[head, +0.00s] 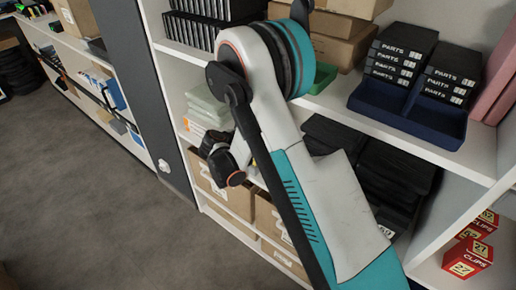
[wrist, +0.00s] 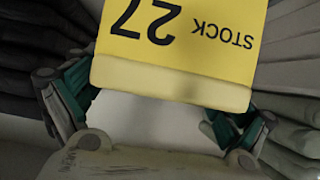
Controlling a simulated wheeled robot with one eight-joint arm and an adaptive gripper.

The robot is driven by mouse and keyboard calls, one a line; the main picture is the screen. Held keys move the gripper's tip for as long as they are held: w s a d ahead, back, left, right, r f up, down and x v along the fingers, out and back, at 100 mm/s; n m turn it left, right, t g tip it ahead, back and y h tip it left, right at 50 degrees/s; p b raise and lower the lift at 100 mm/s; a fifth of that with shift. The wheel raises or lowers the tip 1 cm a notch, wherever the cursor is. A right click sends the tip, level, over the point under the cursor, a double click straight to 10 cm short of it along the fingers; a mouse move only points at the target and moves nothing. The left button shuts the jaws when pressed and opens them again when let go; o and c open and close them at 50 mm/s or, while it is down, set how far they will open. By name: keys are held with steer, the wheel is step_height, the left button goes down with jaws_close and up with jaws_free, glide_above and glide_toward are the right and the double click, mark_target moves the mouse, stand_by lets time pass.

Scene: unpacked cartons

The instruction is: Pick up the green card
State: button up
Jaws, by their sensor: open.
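My gripper (wrist: 150,108) is open in the wrist view, with one teal-and-grey finger on each side of a yellow card-like piece (wrist: 175,45). The piece reads "STOCK 27" upside down and has a thick pale yellow near edge. I cannot tell whether the fingers touch it. No card that I can make out as green shows in the wrist view. In the head view my arm reaches into the shelf and the fingers cannot be made out. A small green object (head: 323,77) shows behind the arm on the upper shelf; I cannot tell what it is.
Pale stacks (head: 207,103) and black stacks (head: 385,180) flank my arm on the middle shelf. Above, a blue tray (head: 430,127) holds black PARTS boxes (head: 402,50). Cartons (head: 225,190) stand below, red CLIPS boxes (head: 467,258) at lower right. The floor (head: 100,200) at left is clear.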

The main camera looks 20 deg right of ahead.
steer(key=c, duration=1.1)
steer(key=shift+r, duration=0.1)
